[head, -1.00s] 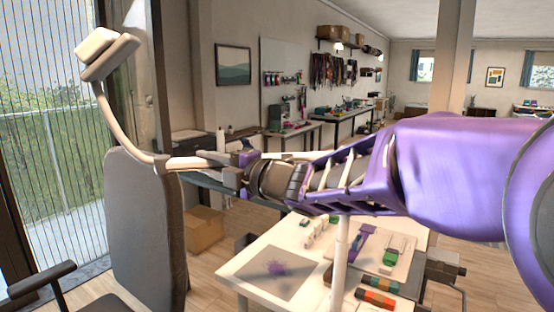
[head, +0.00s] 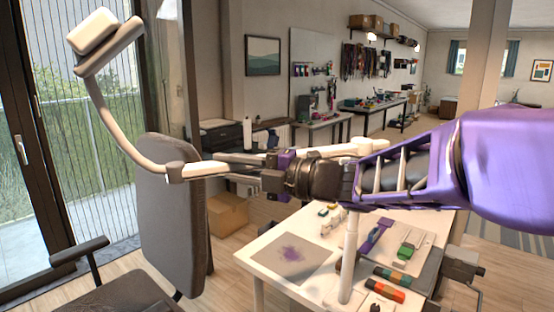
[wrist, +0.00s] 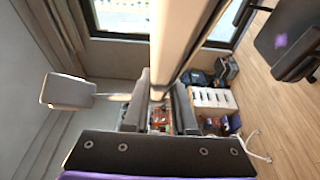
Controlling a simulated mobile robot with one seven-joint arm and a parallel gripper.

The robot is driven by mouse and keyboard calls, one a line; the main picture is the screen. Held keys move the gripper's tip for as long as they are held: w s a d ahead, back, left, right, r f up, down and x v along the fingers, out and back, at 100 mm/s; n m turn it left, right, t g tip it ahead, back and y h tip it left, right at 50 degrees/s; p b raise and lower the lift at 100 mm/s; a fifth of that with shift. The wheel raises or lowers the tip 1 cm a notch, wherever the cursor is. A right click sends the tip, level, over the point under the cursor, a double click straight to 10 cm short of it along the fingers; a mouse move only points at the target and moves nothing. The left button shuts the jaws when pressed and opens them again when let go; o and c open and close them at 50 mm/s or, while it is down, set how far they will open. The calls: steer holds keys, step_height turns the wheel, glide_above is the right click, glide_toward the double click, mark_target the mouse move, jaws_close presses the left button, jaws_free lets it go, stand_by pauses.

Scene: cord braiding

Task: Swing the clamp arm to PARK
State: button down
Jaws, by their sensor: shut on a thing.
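The clamp arm (head: 198,169) is a beige bar with a curved upright and a pale padded head (head: 103,38) at the upper left. It appears to belong with the white post (head: 348,255) at the table, but my gripper hides the joint. My gripper (head: 232,172) is shut on the beige bar, right of the curved part. In the wrist view, the bar (wrist: 178,40) runs between the grey fingers (wrist: 170,108), and the padded head (wrist: 67,91) sticks out to the left. I see no PARK mark.
A white worktable (head: 262,262) with a mat, tools and coloured blocks lies below my arm. A dark office chair (head: 170,215) stands left, close under the clamp arm. A cardboard box (head: 228,214) sits on the floor behind. Open floor lies between chair and table.

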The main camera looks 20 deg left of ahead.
steer(key=shift+s+d+n+g, duration=0.8)
steer(key=shift+s+d+g, duration=0.5)
steer(key=shift+d, duration=0.25)
steer(key=c, duration=0.7)
jaws_free()
steer(key=d, duration=0.5)
steer(key=w+d, duration=0.1)
steer(key=d, duration=0.5)
steer(key=w+d, duration=0.1)
steer(key=d, duration=0.5)
steer(key=shift+w+d, duration=0.1)
steer(key=shift+w, duration=0.05)
